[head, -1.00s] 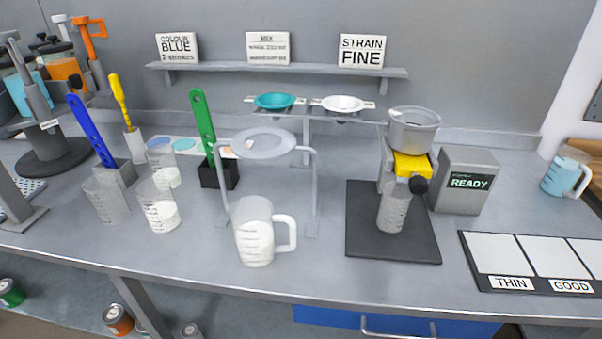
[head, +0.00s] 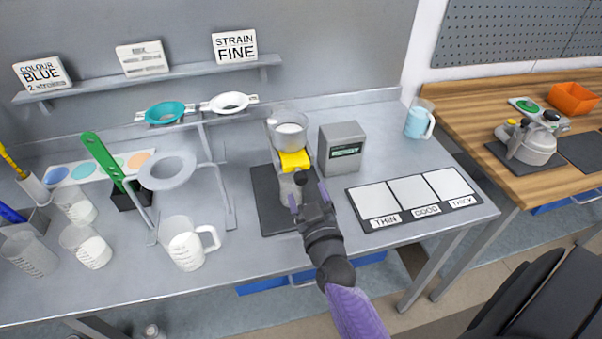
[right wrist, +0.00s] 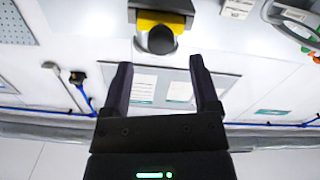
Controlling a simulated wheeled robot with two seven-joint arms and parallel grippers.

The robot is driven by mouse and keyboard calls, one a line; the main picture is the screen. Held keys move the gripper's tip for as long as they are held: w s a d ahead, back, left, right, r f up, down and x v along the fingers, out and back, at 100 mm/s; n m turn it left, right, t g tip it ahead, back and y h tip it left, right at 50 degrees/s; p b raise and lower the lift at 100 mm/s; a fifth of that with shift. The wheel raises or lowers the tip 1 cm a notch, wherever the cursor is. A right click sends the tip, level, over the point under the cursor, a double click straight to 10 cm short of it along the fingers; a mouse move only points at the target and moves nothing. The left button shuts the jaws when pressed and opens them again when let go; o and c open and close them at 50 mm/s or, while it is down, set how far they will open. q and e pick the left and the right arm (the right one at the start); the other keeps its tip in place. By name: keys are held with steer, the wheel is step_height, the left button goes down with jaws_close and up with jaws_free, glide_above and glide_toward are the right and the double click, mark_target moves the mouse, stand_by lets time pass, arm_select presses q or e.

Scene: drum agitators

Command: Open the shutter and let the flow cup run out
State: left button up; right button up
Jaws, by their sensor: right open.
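The flow cup (head: 289,124) is a grey round cup with pale liquid in it, held on a stand over a dark base plate (head: 262,190). Under it is the yellow shutter (head: 295,160) with a black knob (right wrist: 160,40). A clear beaker (head: 289,190) stands below, partly hidden by my arm. My right gripper (head: 308,194) is open and empty, in front of the stand. In the right wrist view its fingers (right wrist: 161,72) point towards the knob, which lies just beyond the tips and between them. My left gripper is not in view.
A grey box with a display (head: 342,150) stands right of the stand. A panel labelled THIN, GOOD, THICK (head: 413,197) lies at the right. A jug of white liquid (head: 186,243) and a ring stand (head: 167,170) are at the left. A blue-filled jug (head: 417,119) stands far right.

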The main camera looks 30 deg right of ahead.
mark_target(302, 182)
steer(key=x, duration=0.5)
steer(key=shift+w+d+f+b, duration=0.1)
steer(key=shift+w+b, duration=0.15)
steer(key=shift+b, duration=0.05)
jaws_close()
steer(key=shift+s, duration=0.1)
stand_by(0.9)
